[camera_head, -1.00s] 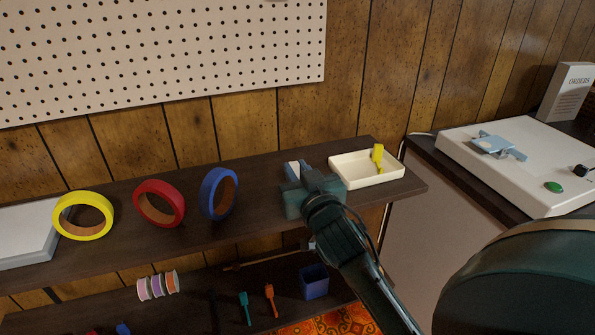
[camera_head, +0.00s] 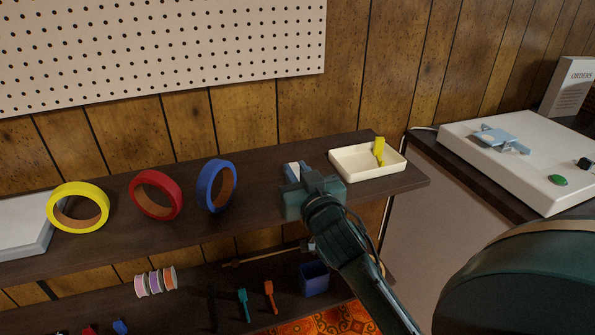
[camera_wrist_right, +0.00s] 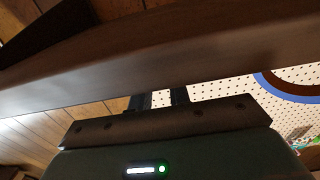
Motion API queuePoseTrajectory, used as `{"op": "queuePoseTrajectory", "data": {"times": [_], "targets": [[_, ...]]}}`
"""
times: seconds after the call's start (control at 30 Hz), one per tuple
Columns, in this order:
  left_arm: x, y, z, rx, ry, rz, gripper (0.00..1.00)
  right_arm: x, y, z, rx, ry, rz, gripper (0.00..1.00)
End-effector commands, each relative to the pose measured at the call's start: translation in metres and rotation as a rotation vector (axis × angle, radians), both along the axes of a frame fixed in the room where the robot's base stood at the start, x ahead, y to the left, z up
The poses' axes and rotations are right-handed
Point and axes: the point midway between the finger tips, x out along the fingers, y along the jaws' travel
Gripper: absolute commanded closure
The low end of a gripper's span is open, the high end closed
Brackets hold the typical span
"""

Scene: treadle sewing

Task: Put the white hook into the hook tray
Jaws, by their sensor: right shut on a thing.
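The hook tray (camera_head: 392,170) is a shallow cream tray near the right end of the upper shelf. A yellow hook (camera_head: 379,152) stands in it, leaning on the far right side. My right gripper (camera_head: 297,172) is just left of the tray, close to the shelf. It is shut on a small white piece (camera_head: 293,167), apparently the white hook, mostly hidden by the fingers. My left gripper is not in view.
Blue (camera_head: 216,186), red (camera_head: 142,180) and yellow (camera_head: 53,210) rings stand on the upper shelf (camera_head: 180,235), left of my gripper. The lower shelf holds thread spools (camera_head: 155,282), teal (camera_head: 243,304) and orange (camera_head: 269,297) hooks and a blue bin (camera_head: 315,280). A pegboard (camera_head: 160,50) hangs above.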

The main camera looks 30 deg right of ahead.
Motion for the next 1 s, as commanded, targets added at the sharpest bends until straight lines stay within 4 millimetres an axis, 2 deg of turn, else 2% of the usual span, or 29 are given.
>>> {"op": "queuePoseTrajectory", "data": {"times": [0.1,0.13,0.4,0.73,0.87,1.0], "targets": [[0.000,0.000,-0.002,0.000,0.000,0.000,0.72,0.000,0.000,-0.003,0.000,0.001,-0.001,1.00],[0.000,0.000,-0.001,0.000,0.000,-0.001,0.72,0.000,0.000,-0.002,0.000,0.000,-0.001,0.79],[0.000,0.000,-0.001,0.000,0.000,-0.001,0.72,0.000,0.000,-0.002,0.000,0.000,-0.001,0.57],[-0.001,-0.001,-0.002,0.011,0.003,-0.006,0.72,-0.002,0.000,-0.002,0.001,0.001,0.000,0.56],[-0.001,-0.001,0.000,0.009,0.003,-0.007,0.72,-0.018,0.005,-0.003,0.004,0.002,0.000,0.56],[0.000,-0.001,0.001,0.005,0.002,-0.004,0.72,-0.047,0.011,-0.003,0.005,0.004,-0.001,0.56]]}}
